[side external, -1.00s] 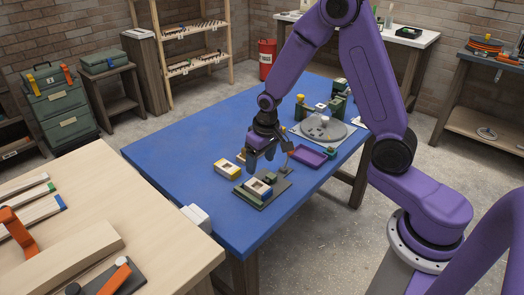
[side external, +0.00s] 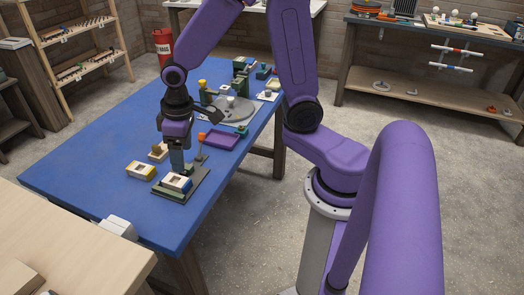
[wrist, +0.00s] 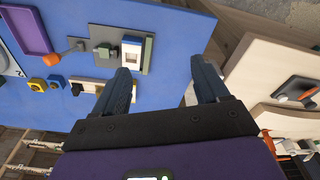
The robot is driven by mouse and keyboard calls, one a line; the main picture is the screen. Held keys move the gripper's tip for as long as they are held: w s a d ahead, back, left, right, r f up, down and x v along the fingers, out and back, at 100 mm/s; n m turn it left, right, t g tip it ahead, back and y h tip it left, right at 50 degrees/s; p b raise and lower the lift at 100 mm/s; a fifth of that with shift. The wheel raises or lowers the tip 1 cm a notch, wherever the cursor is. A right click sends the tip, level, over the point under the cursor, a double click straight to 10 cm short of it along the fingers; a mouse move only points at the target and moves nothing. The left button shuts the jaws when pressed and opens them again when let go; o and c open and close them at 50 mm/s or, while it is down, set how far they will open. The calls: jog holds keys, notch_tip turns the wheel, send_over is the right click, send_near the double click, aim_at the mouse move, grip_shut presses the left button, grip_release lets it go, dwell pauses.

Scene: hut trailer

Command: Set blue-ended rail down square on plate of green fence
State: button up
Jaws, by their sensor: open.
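The blue-ended rail (side external: 176,182) is a short white block with a dark opening and a blue end. In the side view it lies on the dark grey plate (side external: 182,204) of the green fence (side external: 201,175). It also shows in the wrist view (wrist: 132,50), beside the green fence strip (wrist: 148,54) and looking roughly parallel to it. My gripper (side external: 178,172) points down just behind and above the rail. In the wrist view its two fingers (wrist: 165,77) are wide apart with nothing between them. Whether the rail's underside sits fully flat I cannot tell.
A yellow-ended block (side external: 141,170) and a wooden-looking block (side external: 158,151) stand left of the plate. An orange-knobbed stick (side external: 201,137) and a purple tray (side external: 220,140) stand behind it. The blue table's (side external: 75,180) left part is clear.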

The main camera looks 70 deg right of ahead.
jog(key=s+r+n, duration=0.2)
jog(key=s+n, duration=0.2)
jog(key=s, duration=0.6)
jog(key=s+r+n+g, duration=0.1)
jog(key=s+r+n, duration=0.2)
jog(key=s, duration=0.7)
jog(key=shift+s+d+n, duration=0.3)
jog(key=shift+d+n, duration=0.1)
jog(key=shift+n, duration=0.3)
